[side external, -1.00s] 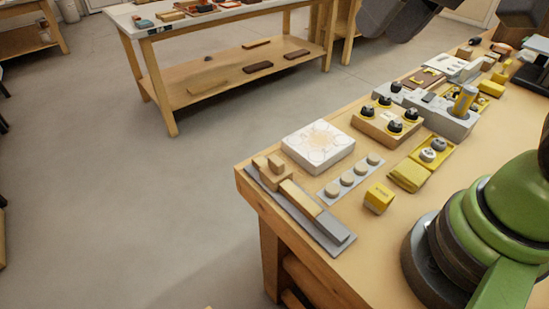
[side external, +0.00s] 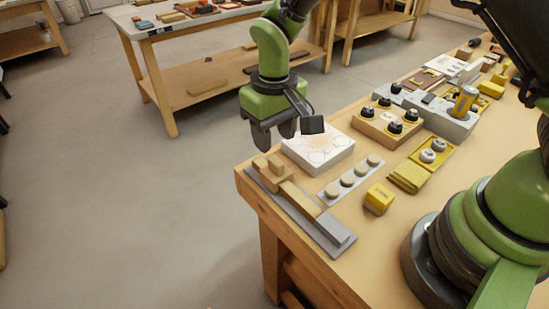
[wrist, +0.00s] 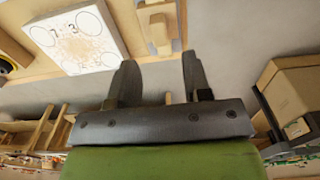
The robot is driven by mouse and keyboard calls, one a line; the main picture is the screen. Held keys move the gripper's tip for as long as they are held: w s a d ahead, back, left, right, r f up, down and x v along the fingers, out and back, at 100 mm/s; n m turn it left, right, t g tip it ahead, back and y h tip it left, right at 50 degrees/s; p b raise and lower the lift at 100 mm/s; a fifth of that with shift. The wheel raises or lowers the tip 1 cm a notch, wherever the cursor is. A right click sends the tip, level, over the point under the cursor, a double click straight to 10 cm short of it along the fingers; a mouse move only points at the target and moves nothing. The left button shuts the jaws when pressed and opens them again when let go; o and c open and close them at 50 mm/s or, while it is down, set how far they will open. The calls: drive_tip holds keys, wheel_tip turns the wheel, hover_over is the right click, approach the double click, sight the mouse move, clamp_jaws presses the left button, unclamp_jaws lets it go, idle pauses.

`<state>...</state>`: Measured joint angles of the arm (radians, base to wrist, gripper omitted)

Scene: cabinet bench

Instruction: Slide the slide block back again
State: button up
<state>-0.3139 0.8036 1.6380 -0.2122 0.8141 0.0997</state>
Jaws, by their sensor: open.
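The slide block (side external: 270,169) is light wood with a raised grip. It sits at the far left end of a grey-based slide rail (side external: 343,238) with a wooden strip along it, near the bench's left corner. My gripper (side external: 275,134) hangs fingers down, above and just behind the slide block in the side view, apart from it. In the wrist view my gripper (wrist: 158,72) is open with nothing between its fingers. Wooden parts of the slide (wrist: 158,28) show at the top beyond the fingertips, partly cut off by the frame.
A white box with printed circles (side external: 318,148) stands right beside the slide. The bench edge is close on the left.

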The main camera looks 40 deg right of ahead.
sight(274, 159)
wheel_tip(274, 159, down, 6)
drive_tip(key=shift+f, duration=0.25)
drive_tip(key=shift+c, duration=0.4)
clamp_jaws()
